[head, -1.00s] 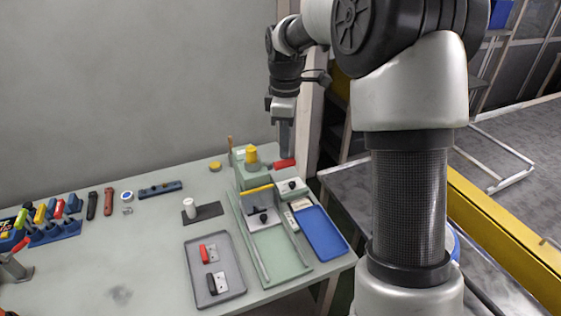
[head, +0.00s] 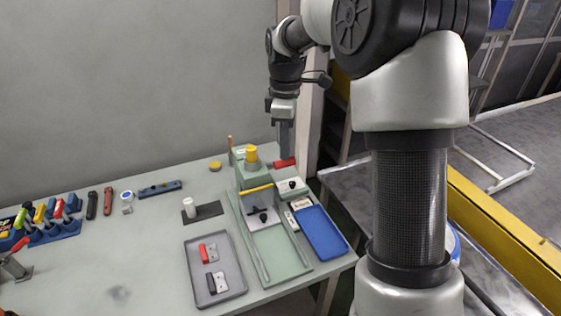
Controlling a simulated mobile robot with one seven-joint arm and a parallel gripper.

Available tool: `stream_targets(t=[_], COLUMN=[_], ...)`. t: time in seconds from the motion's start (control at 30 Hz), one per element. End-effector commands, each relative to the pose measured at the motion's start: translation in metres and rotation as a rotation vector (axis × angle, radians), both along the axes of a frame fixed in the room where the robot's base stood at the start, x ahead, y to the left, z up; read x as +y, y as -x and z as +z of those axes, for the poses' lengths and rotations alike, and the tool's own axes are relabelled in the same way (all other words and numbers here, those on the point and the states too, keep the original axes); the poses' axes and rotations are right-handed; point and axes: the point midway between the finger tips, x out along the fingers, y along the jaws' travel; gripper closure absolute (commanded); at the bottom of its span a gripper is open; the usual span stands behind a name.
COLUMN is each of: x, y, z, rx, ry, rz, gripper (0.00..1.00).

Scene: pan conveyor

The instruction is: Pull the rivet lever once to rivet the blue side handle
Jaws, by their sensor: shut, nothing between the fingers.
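The rivet press (head: 251,178) is pale green with a yellow cap and stands at the back right of the workbench. Its red lever (head: 284,163) sticks out to the right. My gripper (head: 286,157) points down at the lever, fingers shut, at or very near the red grip; I cannot tell whether they touch. A plate with a black knob (head: 263,217) lies in the green fixture below the press. No blue side handle can be made out; the area under the press head is small and partly covered.
A blue tray (head: 336,248) lies right of the fixture. A grey tray (head: 199,298) with a red and a black handle lies to the left. A white cylinder (head: 190,206) stands on a dark mat. Tools in a blue rack (head: 60,231) are at far left.

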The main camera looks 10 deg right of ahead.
Motion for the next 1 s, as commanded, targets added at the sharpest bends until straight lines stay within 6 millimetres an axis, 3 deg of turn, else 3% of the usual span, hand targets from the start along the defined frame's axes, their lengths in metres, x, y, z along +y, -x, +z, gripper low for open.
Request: stream_targets(t=[0.8, 1.0], x=[-0.001, -0.002], y=[0.009, 0.01], z=[-0.051, -0.056], rx=[-0.001, -0.001], ry=[-0.001, -0.001], rz=[0.0, 0.0], gripper=[1.0, 1.0])
